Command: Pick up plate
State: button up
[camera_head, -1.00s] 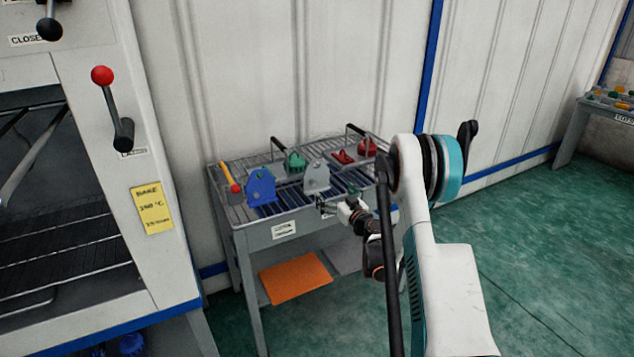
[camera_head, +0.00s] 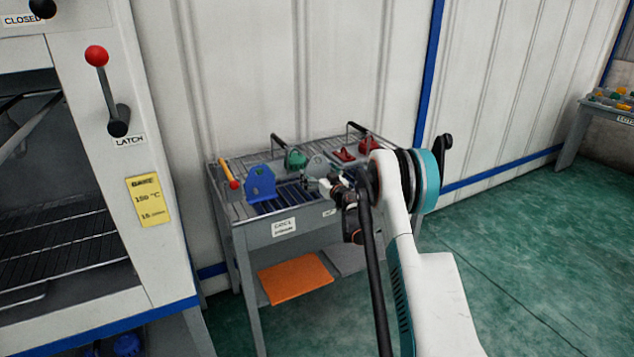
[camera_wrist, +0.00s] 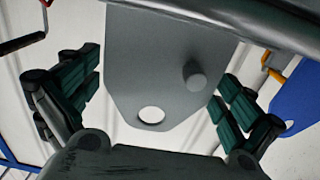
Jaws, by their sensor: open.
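A grey plate (camera_wrist: 150,60) with a round hole and a short round stud fills the middle of the wrist view, between the two fingers of my gripper (camera_wrist: 158,78). The fingers are open, one on each side, with gaps to the plate's edges. In the head view the grey plate (camera_head: 316,164) stands upright on the rack table, partly hidden by my gripper (camera_head: 318,183) just in front of it. A blue plate (camera_head: 261,184) stands to its left and shows at the right edge of the wrist view (camera_wrist: 297,98).
The rack table (camera_head: 248,238) also holds a green part (camera_head: 295,158), red parts (camera_head: 367,145) and a yellow-handled tool with a red end (camera_head: 229,176). An orange sheet (camera_head: 295,277) lies on its lower shelf. A white oven (camera_head: 160,260) with a red-knobbed latch (camera_head: 97,57) stands close at left.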

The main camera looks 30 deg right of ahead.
jog(key=shift+w+r, duration=0.1)
jog(key=c, duration=1.5)
jog(key=shift+c, duration=0.2)
